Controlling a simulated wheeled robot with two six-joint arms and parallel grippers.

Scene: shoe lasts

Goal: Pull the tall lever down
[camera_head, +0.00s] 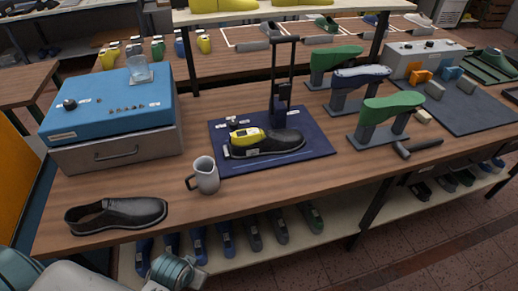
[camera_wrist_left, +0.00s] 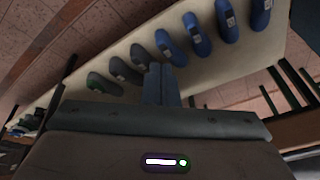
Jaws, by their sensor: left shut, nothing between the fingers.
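The tall lever (camera_head: 291,62) is a black upright frame with a crossbar on top. It stands upright behind a black shoe (camera_head: 285,144) with a yellow last (camera_head: 247,137) on a dark blue mat (camera_head: 318,147). My left gripper (camera_wrist_left: 161,78) shows in the left wrist view with its fingers together and nothing between them. Shoe lasts on a lower shelf show beyond it. The lever is not in the left wrist view. Parts of my left arm show at the bottom left of the head view, well apart from the lever. My right gripper is in neither view.
A grey pitcher (camera_head: 206,176) and a loose black shoe (camera_head: 116,214) stand near the table's front edge. A blue-topped box (camera_head: 110,112) is at left. Green lasts on stands (camera_head: 391,108) and a mallet (camera_head: 418,147) are at right. Bare table lies left of the mat.

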